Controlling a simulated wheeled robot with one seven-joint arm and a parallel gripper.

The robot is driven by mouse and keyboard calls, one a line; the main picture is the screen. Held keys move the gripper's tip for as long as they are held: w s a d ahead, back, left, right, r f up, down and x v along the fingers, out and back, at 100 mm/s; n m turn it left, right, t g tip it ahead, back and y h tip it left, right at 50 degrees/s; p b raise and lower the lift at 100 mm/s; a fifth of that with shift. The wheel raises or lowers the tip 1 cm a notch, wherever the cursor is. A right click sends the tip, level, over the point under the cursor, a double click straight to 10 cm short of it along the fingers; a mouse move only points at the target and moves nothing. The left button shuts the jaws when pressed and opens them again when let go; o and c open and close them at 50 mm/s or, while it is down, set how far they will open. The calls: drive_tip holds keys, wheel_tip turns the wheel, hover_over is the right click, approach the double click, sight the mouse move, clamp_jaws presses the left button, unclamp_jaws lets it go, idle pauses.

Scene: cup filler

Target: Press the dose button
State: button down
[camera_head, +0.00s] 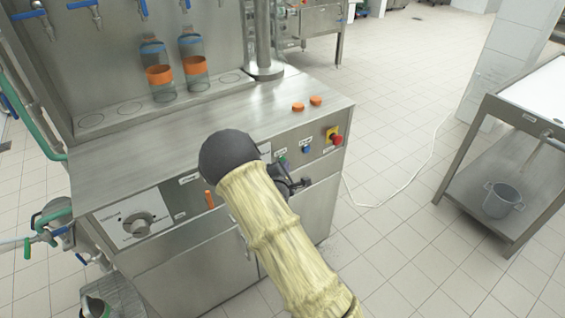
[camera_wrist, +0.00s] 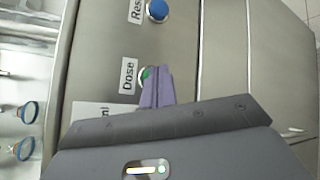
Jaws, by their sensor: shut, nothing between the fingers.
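The green dose button (camera_wrist: 146,74) sits beside the "Dose" label (camera_wrist: 129,76) in the wrist view. My gripper (camera_wrist: 158,70) is shut and empty. Its fingertips are right at the button and hide part of it. I cannot tell whether they touch it. In the head view the green button (camera_head: 282,161) is on the front panel of the steel machine, and my gripper (camera_head: 303,183) is just below and to the right of it, partly hidden by my arm.
A blue button (camera_wrist: 157,10) with a partly cut-off "Res" label is beside the dose button. A red emergency knob (camera_head: 336,139), a dial (camera_head: 138,223) and an orange switch (camera_head: 209,199) share the panel. Bottles (camera_head: 157,70) and orange caps (camera_head: 298,107) stand on top.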

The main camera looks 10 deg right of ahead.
idle(0.4)
drive_tip(key=shift+s+d, duration=0.2)
drive_tip(key=shift+s, duration=0.35)
drive_tip(key=s, duration=0.1)
drive_tip(key=s+d, duration=0.1)
drive_tip(key=s, duration=0.1)
drive_tip(key=s+d, duration=0.1)
drive_tip(key=s, duration=0.1)
drive_tip(key=shift+s+d+p, duration=0.15)
drive_tip(key=shift+s+p, duration=0.1)
drive_tip(key=shift+p, duration=0.1)
idle(0.5)
